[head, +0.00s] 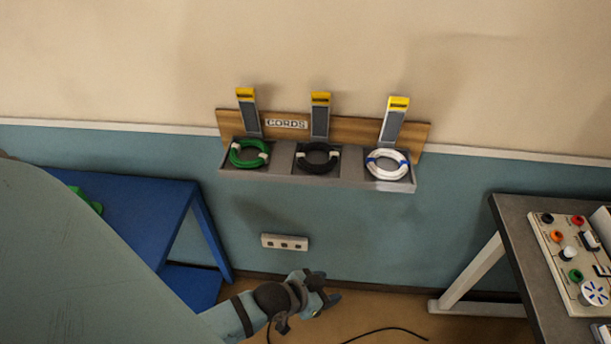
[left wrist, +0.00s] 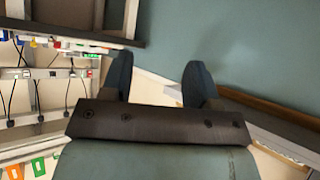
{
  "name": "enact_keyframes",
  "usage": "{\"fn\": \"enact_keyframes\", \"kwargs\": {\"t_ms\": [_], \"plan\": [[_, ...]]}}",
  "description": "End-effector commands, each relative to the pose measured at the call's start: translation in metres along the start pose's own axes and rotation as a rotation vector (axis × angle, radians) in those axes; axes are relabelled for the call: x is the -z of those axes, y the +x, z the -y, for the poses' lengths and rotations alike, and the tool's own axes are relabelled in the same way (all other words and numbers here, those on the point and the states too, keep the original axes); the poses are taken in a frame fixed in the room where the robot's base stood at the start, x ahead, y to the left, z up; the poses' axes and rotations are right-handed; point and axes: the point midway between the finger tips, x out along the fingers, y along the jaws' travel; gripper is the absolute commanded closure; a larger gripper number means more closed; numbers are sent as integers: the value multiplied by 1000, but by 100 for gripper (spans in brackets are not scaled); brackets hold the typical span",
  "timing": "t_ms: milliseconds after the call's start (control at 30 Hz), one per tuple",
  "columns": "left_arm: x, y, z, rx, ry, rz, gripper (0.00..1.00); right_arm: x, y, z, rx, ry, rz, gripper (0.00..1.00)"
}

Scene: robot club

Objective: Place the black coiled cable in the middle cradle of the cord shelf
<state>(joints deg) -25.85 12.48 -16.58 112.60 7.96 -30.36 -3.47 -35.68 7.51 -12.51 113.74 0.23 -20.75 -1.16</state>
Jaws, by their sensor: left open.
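The cord shelf (head: 348,182) hangs on the wall, with a wooden back and a "CORDS" label. The black coiled cable (head: 318,170) lies in its middle cradle, below the middle yellow-topped upright. A green coil (head: 236,161) lies in the left cradle and a white coil (head: 387,176) with blue bands in the right one. My left gripper (head: 326,299) is well below the shelf, apart from it. In the left wrist view its two fingers (left wrist: 159,82) are spread with nothing between them. My right gripper is in neither view.
A blue table (head: 135,222) stands at left, a grey-topped bench (head: 520,262) with an electrical panel at right. A wall socket strip (head: 285,242) is below the shelf. A thin black cable (head: 385,329) lies on the floor. The wall before the shelf is clear.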

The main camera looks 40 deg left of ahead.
Motion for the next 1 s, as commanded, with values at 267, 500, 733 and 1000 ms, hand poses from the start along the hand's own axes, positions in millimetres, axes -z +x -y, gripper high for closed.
{"fn": "enact_keyframes", "kwargs": {"t_ms": [267, 500, 733, 1000], "plan": [[-43, -38, -5, 102, -51, -47, 45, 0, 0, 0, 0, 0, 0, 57], [-44, -39, -5, 105, -50, -50, 45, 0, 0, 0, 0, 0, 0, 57], [-44, -39, -5, 104, -50, -49, 45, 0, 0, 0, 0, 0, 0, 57], [-43, -38, -5, 104, -50, -49, 45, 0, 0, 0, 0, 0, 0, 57]]}}
